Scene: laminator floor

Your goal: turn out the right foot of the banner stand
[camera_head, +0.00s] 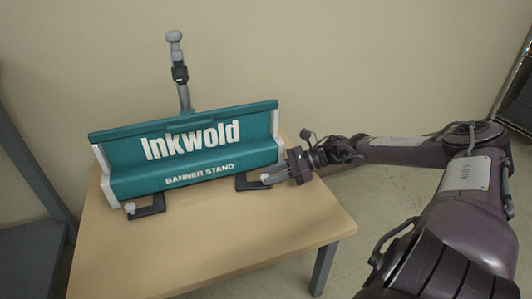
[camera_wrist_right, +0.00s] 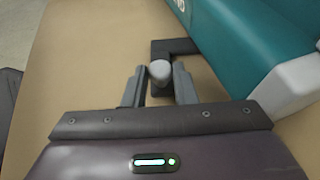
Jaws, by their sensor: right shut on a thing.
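The teal banner stand (camera_head: 190,155), lettered "Inkwold", sits on the wooden table with pale grey end caps. Its right foot (camera_head: 243,182) is a black angled bar that shows at the front right, beyond the base's front edge. In the right wrist view the foot (camera_wrist_right: 180,47) has an upright grey knob (camera_wrist_right: 160,71) at its near end. My right gripper (camera_head: 267,178) is shut on this knob, with one finger on each side in the wrist view (camera_wrist_right: 159,80). The left foot (camera_head: 150,206) also shows in front of the base, with its own pale knob (camera_head: 129,208). My left gripper is out of view.
A grey pole (camera_head: 182,90) with a rounded top stands up behind the banner stand, close to the wall. The table top (camera_head: 210,245) is bare in front of the stand. Dark shelving (camera_head: 25,170) stands at the left, beside the table.

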